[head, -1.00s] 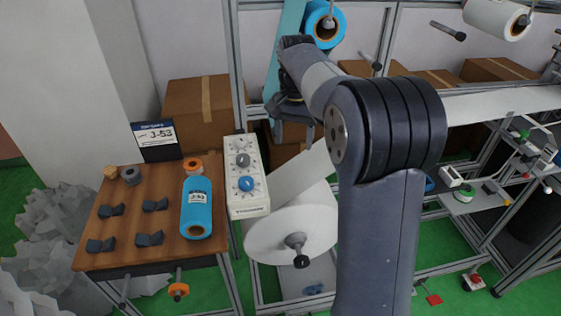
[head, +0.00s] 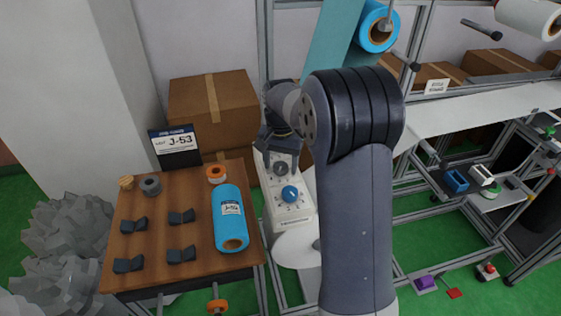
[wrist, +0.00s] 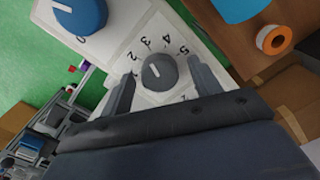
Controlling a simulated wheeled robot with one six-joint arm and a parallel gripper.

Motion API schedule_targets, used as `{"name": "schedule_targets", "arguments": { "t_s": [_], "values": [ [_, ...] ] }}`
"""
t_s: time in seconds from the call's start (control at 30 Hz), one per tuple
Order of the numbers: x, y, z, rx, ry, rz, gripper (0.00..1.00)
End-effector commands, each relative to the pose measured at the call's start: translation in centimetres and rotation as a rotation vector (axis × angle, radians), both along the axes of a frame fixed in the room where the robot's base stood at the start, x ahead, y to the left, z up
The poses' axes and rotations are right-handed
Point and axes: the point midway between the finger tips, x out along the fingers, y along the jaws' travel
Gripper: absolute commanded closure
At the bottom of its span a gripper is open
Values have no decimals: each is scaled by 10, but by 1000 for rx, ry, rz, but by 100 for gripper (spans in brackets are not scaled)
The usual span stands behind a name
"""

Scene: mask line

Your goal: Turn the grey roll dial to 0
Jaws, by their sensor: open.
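The grey dial (wrist: 160,72) sits on a pale control panel (head: 296,218), with printed numbers around it, 2, 3, 4 and 5 among them. Its short white mark lies on its left side in the wrist view; I cannot tell exactly which number it points to. My gripper (wrist: 161,70) is open, with one finger on each side of the grey dial and small gaps visible. In the head view my gripper (head: 281,150) is at the panel's top end, and the grey dial (head: 281,168) shows just below it. A larger blue dial (head: 290,193) is beside it, also in the wrist view (wrist: 80,12).
A wooden table (head: 200,262) with a blue roll (head: 229,215), an orange ring (head: 217,173) and several dark blocks stands left of the panel. A cardboard box (head: 215,110) is behind. A white roll (head: 293,250) lies below the panel.

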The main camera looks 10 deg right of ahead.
Motion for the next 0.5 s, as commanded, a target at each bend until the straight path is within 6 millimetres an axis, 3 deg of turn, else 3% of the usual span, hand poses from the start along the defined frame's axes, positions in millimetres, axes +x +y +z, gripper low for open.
{"name": "schedule_targets", "arguments": {
  "t_s": [0.2, 0.5],
  "values": [
    [0, 0, 0, 0, 0, 0, 40],
    [0, 0, 0, 0, 0, 0, 64]
  ]
}}
